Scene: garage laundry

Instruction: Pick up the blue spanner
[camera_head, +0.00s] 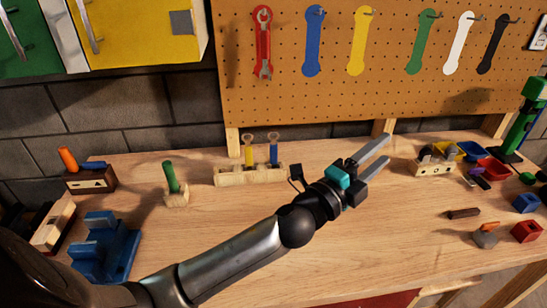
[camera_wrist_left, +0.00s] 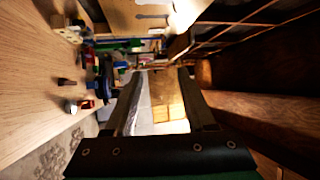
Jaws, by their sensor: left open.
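The blue spanner (camera_head: 273,153) stands upright in a pale wooden rack (camera_head: 225,177) at the back of the bench, its metal ring end up. A yellow-handled spanner (camera_head: 249,155) stands beside it on the left. My left gripper (camera_head: 387,148) is open and empty, above the bench to the right of the rack, its fingers pointing right and back, away from the spanner. In the left wrist view, the two fingers (camera_wrist_left: 163,75) are apart with nothing between them; I cannot make out the blue spanner there. My right gripper is not in view.
The pegboard (camera_head: 390,80) carries coloured spanner shapes; a red spanner (camera_head: 263,45) hangs there. A green-handled tool in a block (camera_head: 175,195) and a blue holder (camera_head: 105,250) stand left. A wooden block (camera_head: 432,168) and small bins stand right. The bench's front middle is bare.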

